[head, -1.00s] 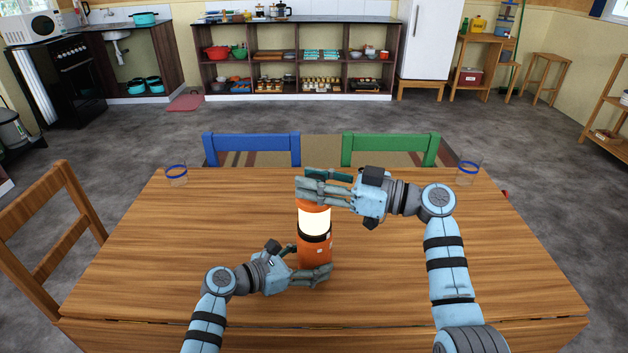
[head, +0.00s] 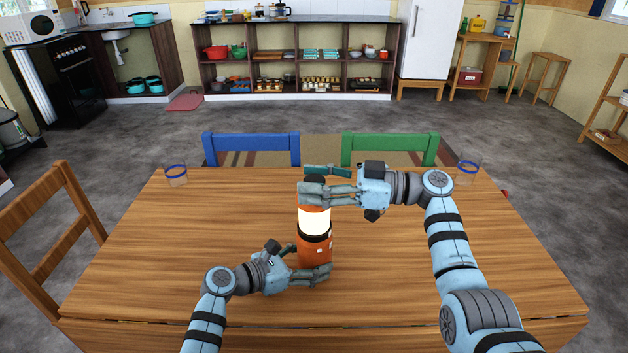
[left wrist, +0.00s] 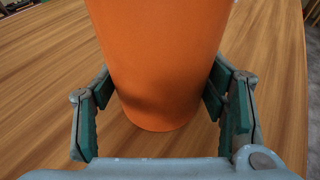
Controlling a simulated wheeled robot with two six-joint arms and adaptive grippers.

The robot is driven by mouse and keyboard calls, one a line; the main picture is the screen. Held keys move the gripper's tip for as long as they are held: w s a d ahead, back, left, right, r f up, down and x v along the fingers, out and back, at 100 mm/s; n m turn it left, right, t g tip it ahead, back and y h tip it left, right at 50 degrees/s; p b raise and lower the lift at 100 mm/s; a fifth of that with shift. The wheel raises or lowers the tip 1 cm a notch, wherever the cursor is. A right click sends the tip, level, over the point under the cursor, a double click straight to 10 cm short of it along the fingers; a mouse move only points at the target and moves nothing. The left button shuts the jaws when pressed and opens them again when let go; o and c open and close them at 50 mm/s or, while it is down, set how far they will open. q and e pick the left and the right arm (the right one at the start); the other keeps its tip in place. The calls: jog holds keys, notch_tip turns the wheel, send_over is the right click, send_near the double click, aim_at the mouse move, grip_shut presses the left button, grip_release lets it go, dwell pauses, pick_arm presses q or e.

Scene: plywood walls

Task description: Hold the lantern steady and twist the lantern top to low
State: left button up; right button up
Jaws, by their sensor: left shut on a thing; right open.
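The orange lantern (head: 313,250) stands upright on the wooden table, with a glowing pale band and a black ring around its middle. Its lower orange body fills the middle of the left wrist view (left wrist: 160,65). My left gripper (head: 309,268) is shut on the lantern's lower body, with a finger on each side. My right gripper (head: 320,183) is open at the lantern top, with one finger in front and the other behind. The dark tip of the lantern top (head: 314,179) shows between these fingers; the rest of the top is mostly hidden by the front finger.
The table (head: 180,260) is clear around the lantern.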

jog(key=s+d, duration=0.1)
jog(key=d, duration=1.1)
jog(key=shift+s, duration=0.25)
pick_arm(q)
jog(key=o, duration=1.3)
jog(key=shift+c, duration=0.2)
pick_arm(e)
jog(key=d, duration=0.5)
jog(key=shift+s+d, duration=0.4)
pick_arm(q)
jog(key=v, duration=1.1)
jog(key=shift+s+a+r, duration=0.15)
jog(key=shift+s+a, duration=0.05)
jog(key=shift+a, duration=0.1)
jog(key=shift+s+a+r, duration=0.1)
